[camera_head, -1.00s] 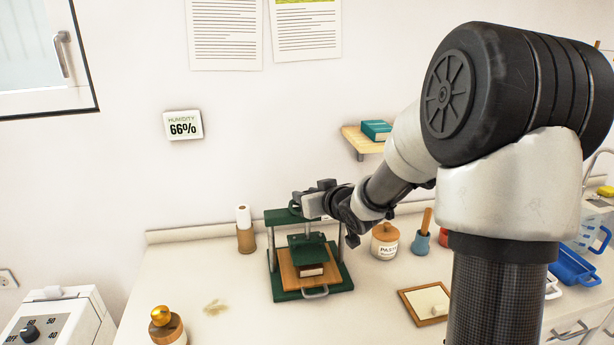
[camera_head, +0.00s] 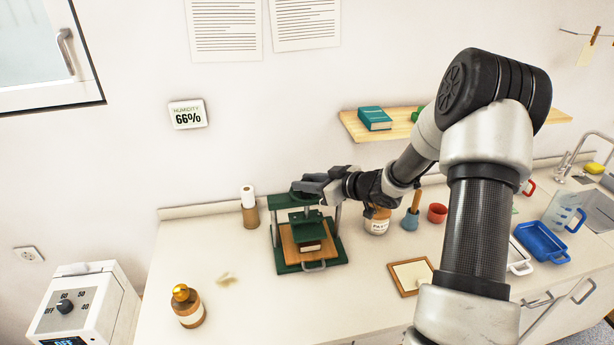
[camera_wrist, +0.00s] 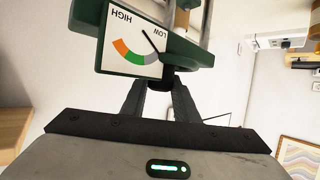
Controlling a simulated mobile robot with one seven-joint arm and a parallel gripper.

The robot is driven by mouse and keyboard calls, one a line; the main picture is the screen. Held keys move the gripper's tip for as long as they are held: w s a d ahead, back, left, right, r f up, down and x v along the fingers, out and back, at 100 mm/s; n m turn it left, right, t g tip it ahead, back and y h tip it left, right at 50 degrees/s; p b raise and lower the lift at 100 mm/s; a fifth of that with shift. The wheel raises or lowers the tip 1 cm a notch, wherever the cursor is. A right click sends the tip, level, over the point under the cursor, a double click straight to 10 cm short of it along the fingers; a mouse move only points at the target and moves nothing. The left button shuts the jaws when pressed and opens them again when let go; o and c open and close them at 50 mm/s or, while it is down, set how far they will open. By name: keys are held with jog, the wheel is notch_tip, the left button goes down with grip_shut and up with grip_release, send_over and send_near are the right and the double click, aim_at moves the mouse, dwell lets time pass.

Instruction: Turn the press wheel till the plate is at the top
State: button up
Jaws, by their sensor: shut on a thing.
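The green press (camera_head: 277,236) stands on the counter against the wall. A gap between plate and block is hard to judge. My gripper (camera_head: 308,190) is at the top of the press, shut on the press wheel (camera_head: 300,194), which it mostly hides. In the wrist view my gripper's fingers (camera_wrist: 160,88) close on a dark part below the press's gauge (camera_wrist: 135,42). The gauge needle points toward LOW.
A paste jar (camera_head: 377,222), a blue pot (camera_head: 410,219) and a red cup (camera_head: 437,213) stand right of the press. A shelf (camera_head: 395,128) is on the wall behind my arm. A bottle (camera_head: 187,307) stands at front left.

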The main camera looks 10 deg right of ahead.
dwell(0.3)
jog(key=o, duration=1.1)
jog(key=shift+c, duration=0.2)
jog(key=v, duration=1.7)
jog(key=shift+r+b, duration=0.2)
jog(key=shift+b, duration=0.15)
